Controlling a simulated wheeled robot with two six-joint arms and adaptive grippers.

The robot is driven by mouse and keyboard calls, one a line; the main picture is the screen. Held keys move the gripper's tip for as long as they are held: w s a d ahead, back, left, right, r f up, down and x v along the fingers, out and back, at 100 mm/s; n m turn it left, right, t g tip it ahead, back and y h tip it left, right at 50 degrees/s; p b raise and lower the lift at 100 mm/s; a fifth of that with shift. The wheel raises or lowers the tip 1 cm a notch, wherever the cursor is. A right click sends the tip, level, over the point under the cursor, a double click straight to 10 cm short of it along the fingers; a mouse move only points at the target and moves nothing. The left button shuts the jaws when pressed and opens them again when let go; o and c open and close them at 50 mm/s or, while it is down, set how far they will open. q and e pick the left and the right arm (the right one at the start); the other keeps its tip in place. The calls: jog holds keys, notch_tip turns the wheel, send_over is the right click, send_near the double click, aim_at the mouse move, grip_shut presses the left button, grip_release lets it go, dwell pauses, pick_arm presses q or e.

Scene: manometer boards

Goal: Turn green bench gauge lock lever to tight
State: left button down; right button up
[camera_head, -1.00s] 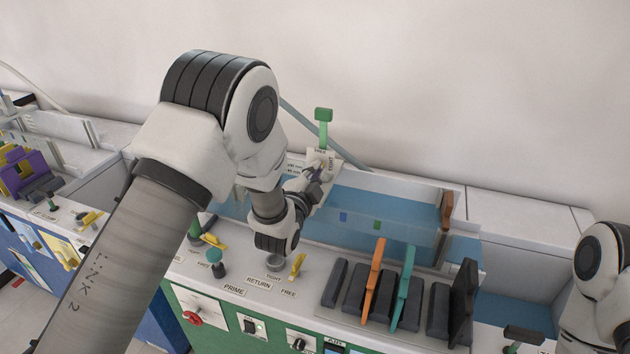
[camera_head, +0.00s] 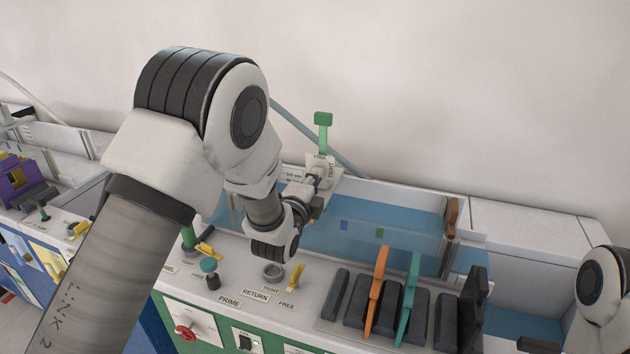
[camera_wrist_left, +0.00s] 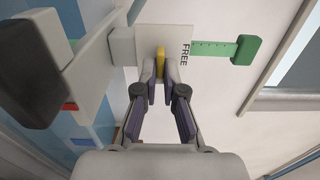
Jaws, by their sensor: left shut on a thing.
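The green bench gauge (camera_head: 323,128) shows as an upright green post with a block-shaped head, behind the water tank. Below it is a white plate (camera_head: 322,160) marked FREE at the top and TIGHT on the right. My left gripper (camera_head: 320,181) is at this plate, and its fingers hide most of the lever in the head view. In the left wrist view, my left gripper (camera_wrist_left: 160,80) is shut on a yellow lock lever (camera_wrist_left: 160,62). The FREE label shows just right of the lever there, with the green gauge (camera_wrist_left: 235,50) beyond.
Yellow levers (camera_head: 296,276) and a teal knob (camera_head: 209,266) sit near the RETURN and PRIME labels. The water tank (camera_head: 370,235) lies below the gripper.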

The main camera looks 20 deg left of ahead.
pick_arm(q)
jog(key=shift+r, duration=0.15)
jog(key=c, duration=1.6)
grip_release()
jog(key=o, duration=0.3)
jog(key=shift+w, duration=0.15)
jog(key=s, duration=1.2)
jog(key=shift+a, duration=0.2)
jog(key=shift+f, duration=0.2)
